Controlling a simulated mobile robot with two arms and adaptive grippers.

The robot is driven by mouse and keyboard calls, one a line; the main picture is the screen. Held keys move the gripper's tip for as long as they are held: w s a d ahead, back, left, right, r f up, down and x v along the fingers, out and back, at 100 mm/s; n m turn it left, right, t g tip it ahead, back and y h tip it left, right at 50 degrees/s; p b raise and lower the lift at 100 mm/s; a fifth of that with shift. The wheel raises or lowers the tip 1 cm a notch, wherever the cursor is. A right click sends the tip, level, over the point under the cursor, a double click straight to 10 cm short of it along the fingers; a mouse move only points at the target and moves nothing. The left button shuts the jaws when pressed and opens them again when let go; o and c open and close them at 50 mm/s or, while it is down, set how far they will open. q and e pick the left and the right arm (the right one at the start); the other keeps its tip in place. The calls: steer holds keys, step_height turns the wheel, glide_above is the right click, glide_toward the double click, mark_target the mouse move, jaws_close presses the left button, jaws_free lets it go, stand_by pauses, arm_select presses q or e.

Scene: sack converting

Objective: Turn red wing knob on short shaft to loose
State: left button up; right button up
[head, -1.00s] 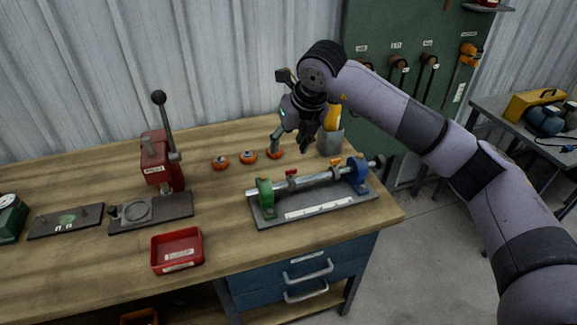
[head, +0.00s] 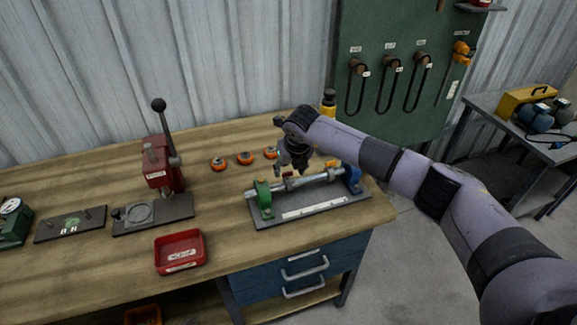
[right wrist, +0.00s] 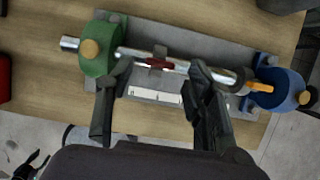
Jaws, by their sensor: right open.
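The red wing knob (right wrist: 158,62) sits on the short silver shaft (right wrist: 132,55), beside the green block (right wrist: 98,48). In the head view the red wing knob (head: 289,182) shows just below my right gripper (head: 290,171). My right gripper (right wrist: 161,72) is open, with one finger on each side of the knob in the wrist view. Its fingers look apart from the knob; their height above it is hard to tell. An orange wing knob (right wrist: 262,87) is near the blue block (right wrist: 282,90) at the shaft's right part. My left gripper is not in view.
The fixture's grey base plate (head: 325,212) lies near the bench's right end. Several orange round parts (head: 245,158) lie behind it to the left. A red lever press (head: 160,165) and a red tray (head: 180,252) stand further left. Bench between is clear.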

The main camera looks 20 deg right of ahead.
steer(key=shift+x, duration=0.95)
steer(key=shift+c, duration=0.5)
jaws_close()
